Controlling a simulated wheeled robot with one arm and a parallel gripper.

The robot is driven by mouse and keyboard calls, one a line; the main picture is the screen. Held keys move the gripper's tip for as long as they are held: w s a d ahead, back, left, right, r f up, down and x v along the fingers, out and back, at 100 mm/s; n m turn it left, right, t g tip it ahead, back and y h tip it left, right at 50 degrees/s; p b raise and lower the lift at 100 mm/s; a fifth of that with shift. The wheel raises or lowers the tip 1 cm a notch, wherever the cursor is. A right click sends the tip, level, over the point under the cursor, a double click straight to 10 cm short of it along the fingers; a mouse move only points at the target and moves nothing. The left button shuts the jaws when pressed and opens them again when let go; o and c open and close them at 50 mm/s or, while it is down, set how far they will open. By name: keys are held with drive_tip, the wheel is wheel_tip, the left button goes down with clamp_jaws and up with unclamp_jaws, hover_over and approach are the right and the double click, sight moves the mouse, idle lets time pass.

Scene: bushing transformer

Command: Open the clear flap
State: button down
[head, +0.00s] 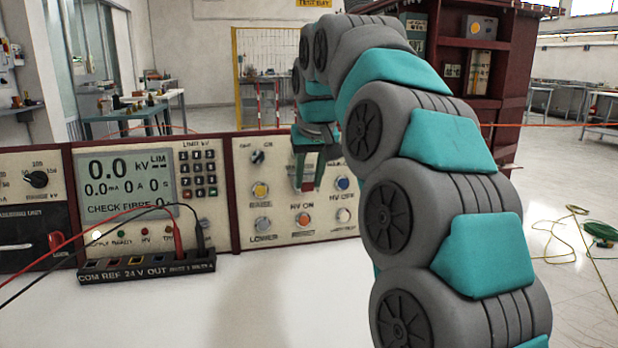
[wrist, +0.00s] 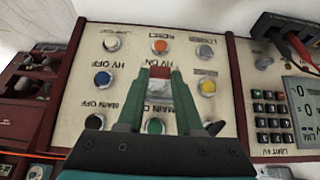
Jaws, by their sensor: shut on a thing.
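The clear flap (wrist: 160,92) is a small, pale see-through cover in the middle of the cream control panel, with red showing at its edge. In the wrist view, which sees the panel upside down, it sits between my two green fingers. My gripper (wrist: 160,74) is shut on it. In the head view my gripper (head: 307,186) points down in front of the panel, and its fingers and arm hide most of the flap. I cannot tell how far the flap is raised.
To the left are a display (head: 127,180) and a black socket strip (head: 146,266) with red and black leads. The white tabletop (head: 230,310) in front is clear.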

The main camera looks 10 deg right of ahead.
idle(0.3)
drive_tip(key=c, duration=0.6)
unclamp_jaws()
drive_tip(key=shift+o, duration=0.2)
drive_tip(key=v, duration=0.7)
drive_tip(key=shift+r, duration=0.35)
drive_tip(key=shift+s, duration=0.1)
